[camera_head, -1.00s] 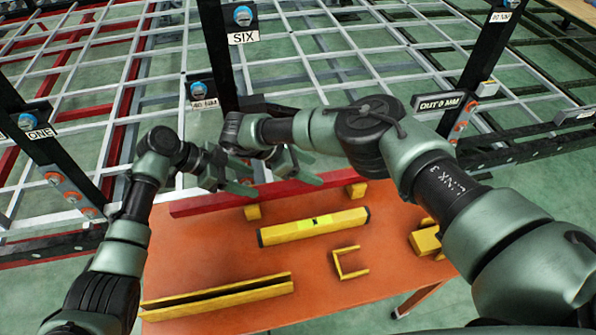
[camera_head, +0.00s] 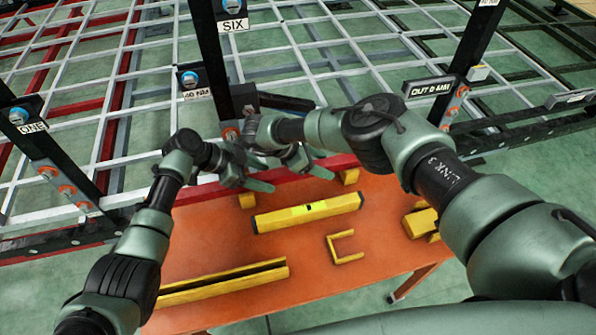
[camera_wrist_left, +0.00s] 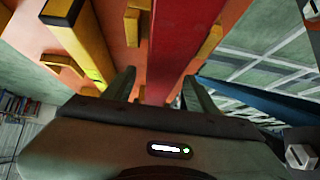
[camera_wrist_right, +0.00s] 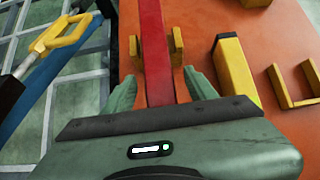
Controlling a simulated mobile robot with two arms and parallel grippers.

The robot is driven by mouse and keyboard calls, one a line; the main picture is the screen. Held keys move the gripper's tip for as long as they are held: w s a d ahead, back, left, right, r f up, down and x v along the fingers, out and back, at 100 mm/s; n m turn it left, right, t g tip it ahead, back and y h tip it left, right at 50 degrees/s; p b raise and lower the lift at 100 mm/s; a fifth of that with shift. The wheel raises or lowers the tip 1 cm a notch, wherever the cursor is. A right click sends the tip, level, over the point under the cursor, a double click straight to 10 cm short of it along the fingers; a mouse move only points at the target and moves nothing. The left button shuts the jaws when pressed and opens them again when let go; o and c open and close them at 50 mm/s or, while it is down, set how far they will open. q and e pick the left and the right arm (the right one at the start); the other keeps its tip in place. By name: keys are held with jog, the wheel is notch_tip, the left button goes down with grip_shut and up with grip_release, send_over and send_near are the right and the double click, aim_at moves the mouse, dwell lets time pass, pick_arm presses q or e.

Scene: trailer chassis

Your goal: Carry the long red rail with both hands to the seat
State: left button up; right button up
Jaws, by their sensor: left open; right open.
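The long red rail (camera_head: 205,191) lies along the far edge of the orange table in the head view, on small yellow supports (camera_head: 350,176). My left gripper (camera_head: 258,178) is over the rail near its middle. In the left wrist view the rail (camera_wrist_left: 183,40) runs between the open fingers. My right gripper (camera_head: 318,165) is just right of the left one. In the right wrist view the rail (camera_wrist_right: 153,45) runs between its open fingers. I cannot tell the gaps from fingers to rail. I cannot tell which part of the frame is the seat.
The orange table (camera_head: 300,260) also bears a yellow bar with black ends (camera_head: 300,213), a yellow U-shaped bracket (camera_head: 334,250), a long yellow channel (camera_head: 225,284) and a yellow block (camera_head: 420,222). Beyond stands the grid chassis, with black posts and a "SIX" sign (camera_head: 233,26).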

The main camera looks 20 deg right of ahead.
pick_arm(q)
jog(key=shift+d+f, duration=0.15)
jog(key=shift+f, duration=0.1)
pick_arm(e)
jog(key=shift+d+f, duration=0.15)
jog(key=shift+f, duration=0.05)
pick_arm(q)
grip_shut()
pick_arm(e)
grip_shut()
dwell(0.8)
pick_arm(q)
jog(key=shift+w+r, duration=0.1)
jog(key=shift+r, duration=0.15)
pick_arm(e)
jog(key=shift+w+r, duration=0.1)
jog(key=shift+r, duration=0.15)
